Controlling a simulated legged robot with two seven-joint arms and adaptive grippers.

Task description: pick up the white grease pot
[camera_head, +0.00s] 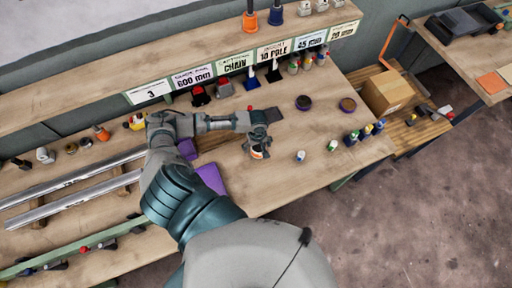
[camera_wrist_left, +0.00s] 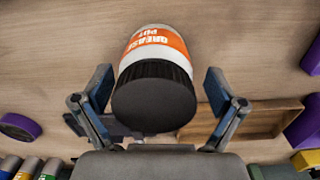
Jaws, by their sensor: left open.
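The white grease pot (camera_wrist_left: 155,45) has an orange label and a black lid. In the left wrist view it lies between the two fingers of my left gripper (camera_wrist_left: 158,78), its lid towards the palm. A gap shows between each finger and the pot, so the gripper is open around it and not closed on it. In the head view the pot (camera_head: 257,153) is small and partly hidden by the gripper (camera_head: 258,142), over the wooden bench (camera_head: 300,180). My right gripper is not in view.
A wooden tray (camera_wrist_left: 265,118) and purple blocks (camera_head: 212,178) are near the gripper. A labelled shelf (camera_head: 250,65) runs along the back. The bench front right is clear.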

